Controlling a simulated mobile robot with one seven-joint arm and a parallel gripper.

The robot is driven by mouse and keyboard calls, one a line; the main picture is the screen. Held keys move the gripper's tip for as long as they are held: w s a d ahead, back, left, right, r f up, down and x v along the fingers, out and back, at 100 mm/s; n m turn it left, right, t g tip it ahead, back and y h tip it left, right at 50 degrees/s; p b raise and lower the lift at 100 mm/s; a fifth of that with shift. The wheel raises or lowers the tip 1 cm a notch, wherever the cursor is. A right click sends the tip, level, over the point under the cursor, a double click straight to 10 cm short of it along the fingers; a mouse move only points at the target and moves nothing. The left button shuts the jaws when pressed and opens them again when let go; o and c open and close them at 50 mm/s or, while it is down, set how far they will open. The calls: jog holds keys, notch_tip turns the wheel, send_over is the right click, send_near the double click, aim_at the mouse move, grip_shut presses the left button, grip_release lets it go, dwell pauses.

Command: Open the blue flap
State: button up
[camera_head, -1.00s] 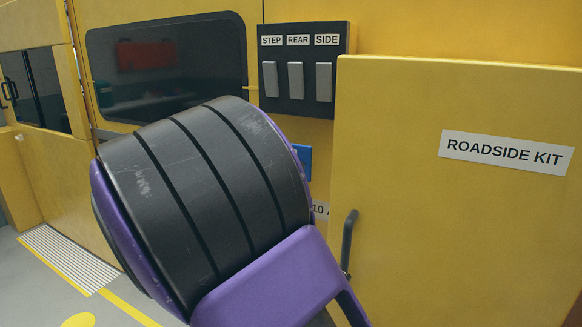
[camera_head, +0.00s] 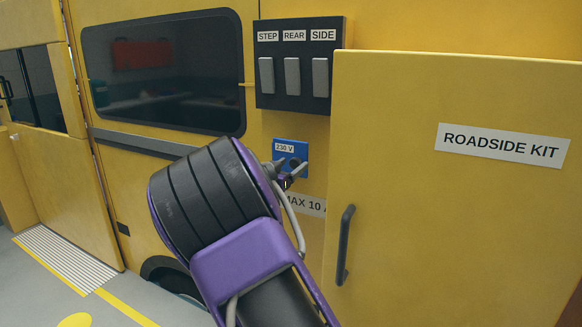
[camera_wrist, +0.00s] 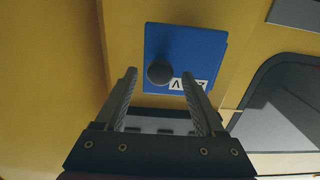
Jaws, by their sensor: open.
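The blue flap (camera_head: 303,152) is on the yellow wall below the switch panel and carries a "230 V" label. It looks closed.
A black panel (camera_head: 281,98) with STEP, REAR and SIDE switches is above the flap. The yellow ROADSIDE KIT door (camera_head: 450,220) with a dark handle (camera_head: 345,245) stands out close on the right. A dark window (camera_head: 165,75) is at upper left.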

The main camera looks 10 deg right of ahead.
jog(key=shift+w, duration=0.1)
grip_shut()
dwell(0.3)
dwell(1.1)
